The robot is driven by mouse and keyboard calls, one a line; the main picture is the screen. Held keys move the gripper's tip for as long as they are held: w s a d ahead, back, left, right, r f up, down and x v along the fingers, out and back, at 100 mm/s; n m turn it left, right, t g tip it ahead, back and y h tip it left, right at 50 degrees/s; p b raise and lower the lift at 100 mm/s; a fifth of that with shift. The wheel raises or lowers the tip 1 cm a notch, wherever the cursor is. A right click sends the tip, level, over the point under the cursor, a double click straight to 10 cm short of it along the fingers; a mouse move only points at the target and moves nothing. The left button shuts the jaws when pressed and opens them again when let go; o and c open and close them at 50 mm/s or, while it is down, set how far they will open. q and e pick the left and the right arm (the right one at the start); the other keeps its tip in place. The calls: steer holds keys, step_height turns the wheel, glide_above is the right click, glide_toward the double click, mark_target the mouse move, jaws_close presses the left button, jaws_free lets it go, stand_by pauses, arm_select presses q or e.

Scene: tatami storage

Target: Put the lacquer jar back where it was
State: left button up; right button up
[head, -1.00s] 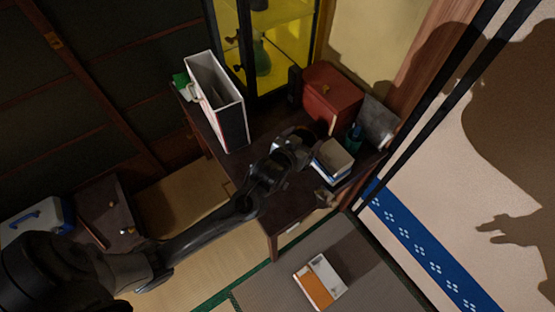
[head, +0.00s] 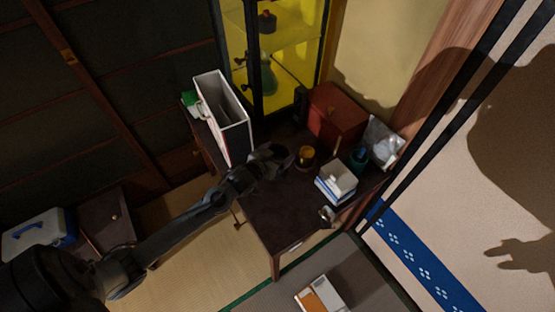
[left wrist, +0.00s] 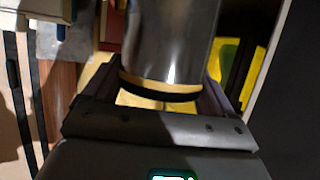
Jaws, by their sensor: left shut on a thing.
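My left gripper (head: 290,158) is over the dark wooden desk (head: 278,212), shut on the lacquer jar. The jar (head: 306,155) looks dark with a gold-coloured top in the head view, at the gripper's tip. In the left wrist view the jar (left wrist: 172,40) is a shiny dark cylinder with gold and black bands, between the fingers of the left gripper (left wrist: 160,95). I cannot tell whether its base touches the desk. My right gripper is not in view.
On the desk stand a white file box (head: 236,125), a red box (head: 336,116), a stack of books (head: 336,182), a teal cup (head: 357,158) and a clear bag (head: 384,142). A yellow-lit cabinet (head: 285,70) stands behind. The desk's front middle is clear.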

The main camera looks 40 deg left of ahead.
mark_target(283, 156)
arm_select(q)
steer(key=shift+f, duration=1.8)
steer(key=shift+f, duration=0.15)
steer(key=o, duration=1.3)
